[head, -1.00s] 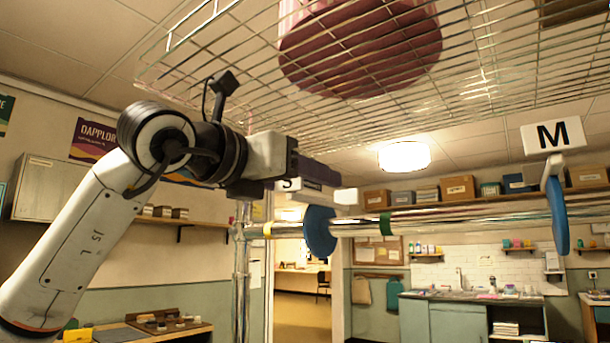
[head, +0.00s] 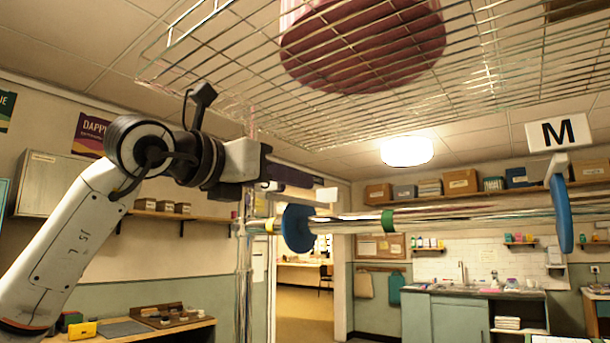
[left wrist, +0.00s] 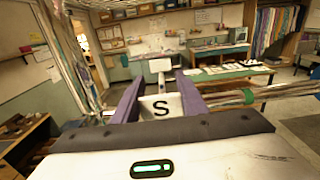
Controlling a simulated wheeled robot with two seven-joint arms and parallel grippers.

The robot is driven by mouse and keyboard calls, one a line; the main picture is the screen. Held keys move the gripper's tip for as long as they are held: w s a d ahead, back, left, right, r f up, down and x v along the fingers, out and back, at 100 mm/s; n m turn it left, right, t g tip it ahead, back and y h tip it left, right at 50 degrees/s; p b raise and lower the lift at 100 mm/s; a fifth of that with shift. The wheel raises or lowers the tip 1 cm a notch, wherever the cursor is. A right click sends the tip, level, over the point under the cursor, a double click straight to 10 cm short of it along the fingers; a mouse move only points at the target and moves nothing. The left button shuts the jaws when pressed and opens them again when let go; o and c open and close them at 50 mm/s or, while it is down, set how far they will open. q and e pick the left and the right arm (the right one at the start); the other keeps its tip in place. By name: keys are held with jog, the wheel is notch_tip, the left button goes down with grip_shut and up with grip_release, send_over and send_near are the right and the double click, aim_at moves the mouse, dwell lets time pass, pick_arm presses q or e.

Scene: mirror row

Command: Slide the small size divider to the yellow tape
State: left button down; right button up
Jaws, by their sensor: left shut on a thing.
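The small size divider (head: 297,228) is a blue disc around the chrome rail, with a white tag. Its "S" tag (left wrist: 161,107) faces the left wrist camera, between the purple fingers; the head view hides the letter. My left gripper (head: 312,184) is above the disc and shut on the divider; its fingers also show in the left wrist view (left wrist: 159,85). The yellow tape (head: 269,227) is a narrow band on the rail just left of the disc, with a small gap between them. My right gripper is not in view.
A green tape band (head: 387,220) is farther right on the rail. The "M" divider (head: 560,214) hangs at the far right. A wire shelf (head: 220,85) with a dark red round thing (head: 362,50) is overhead. The upright post (head: 243,270) stands at the rail's left end.

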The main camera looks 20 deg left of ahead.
pick_arm(q)
jog(key=w+a+p, duration=0.1)
jog(key=w+a, duration=0.1)
jog(key=a, duration=0.3)
jog(key=shift+a, duration=0.4)
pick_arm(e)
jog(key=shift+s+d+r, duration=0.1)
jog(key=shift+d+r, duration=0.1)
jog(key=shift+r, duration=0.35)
pick_arm(q)
jog(key=c, duration=1.1)
grip_release()
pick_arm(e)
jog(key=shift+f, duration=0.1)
pick_arm(q)
jog(key=b+v, duration=0.2)
jog(key=v, duration=0.8)
jog(key=shift+s+r, duration=0.1)
jog(key=shift+s, duration=0.05)
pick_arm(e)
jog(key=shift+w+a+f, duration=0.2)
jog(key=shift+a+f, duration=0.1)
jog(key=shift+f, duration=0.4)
